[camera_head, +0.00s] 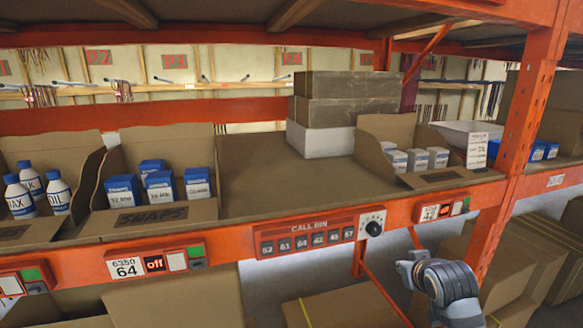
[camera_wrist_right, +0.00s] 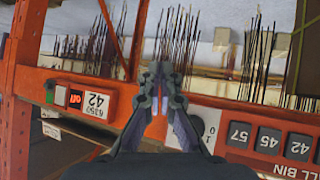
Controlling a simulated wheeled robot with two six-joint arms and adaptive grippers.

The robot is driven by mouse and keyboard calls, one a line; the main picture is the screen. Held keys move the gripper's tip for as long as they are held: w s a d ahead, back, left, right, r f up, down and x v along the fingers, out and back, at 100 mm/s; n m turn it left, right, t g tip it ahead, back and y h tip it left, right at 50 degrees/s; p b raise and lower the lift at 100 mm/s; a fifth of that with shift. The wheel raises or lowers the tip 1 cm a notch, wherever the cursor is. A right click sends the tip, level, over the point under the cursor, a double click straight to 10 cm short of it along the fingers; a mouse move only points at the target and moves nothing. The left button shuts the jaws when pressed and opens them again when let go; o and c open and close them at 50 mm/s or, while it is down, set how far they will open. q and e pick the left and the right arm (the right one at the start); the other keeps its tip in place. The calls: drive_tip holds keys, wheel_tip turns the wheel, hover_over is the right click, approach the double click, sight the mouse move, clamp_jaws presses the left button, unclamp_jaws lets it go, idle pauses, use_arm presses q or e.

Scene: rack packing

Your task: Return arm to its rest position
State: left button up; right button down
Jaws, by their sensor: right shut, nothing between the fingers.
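My right arm (camera_head: 447,284) shows in the head view at the lower right, in front of the rack and below the orange shelf rail. In the right wrist view my right gripper (camera_wrist_right: 160,85) is shut, with its dark fingers together and nothing between them. Its fingers overlap the orange rail (camera_wrist_right: 120,100) in the picture, between the 42 label (camera_wrist_right: 95,99) and the call bin panel (camera_wrist_right: 270,140). I cannot tell the exact gap to the rail. My left gripper is in neither view.
On the shelf stand a bin of white bottles (camera_head: 31,184), a SNAPS bin with blue-and-white boxes (camera_head: 160,187), stacked brown boxes (camera_head: 345,97) and a bin of smaller boxes (camera_head: 418,160). An orange upright (camera_head: 520,125) stands at the right. Cartons (camera_head: 345,308) lie below.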

drive_tip(key=s+a+f+g, duration=0.2)
drive_tip(key=s+f+g, duration=0.2)
drive_tip(key=s+f, duration=0.8)
drive_tip(key=s+a+f+g, duration=0.25)
drive_tip(key=s+f, duration=0.65)
drive_tip(key=s, duration=0.7)
wheel_tip(320, 180, down, 25)
drive_tip(key=s+d+g+b, duration=0.2)
drive_tip(key=d, duration=0.1)
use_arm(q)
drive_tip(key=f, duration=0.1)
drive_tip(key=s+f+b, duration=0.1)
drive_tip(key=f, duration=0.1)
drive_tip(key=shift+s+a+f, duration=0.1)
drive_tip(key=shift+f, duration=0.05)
use_arm(e)
drive_tip(key=s+f+g, duration=0.1)
drive_tip(key=s+f, duration=1.8)
drive_tip(key=f, duration=0.1)
drive_tip(key=shift+s+d+f+y, duration=0.25)
drive_tip(key=shift+d+f+y, duration=0.1)
drive_tip(key=shift+d, duration=0.1)
drive_tip(key=shift+d, duration=0.1)
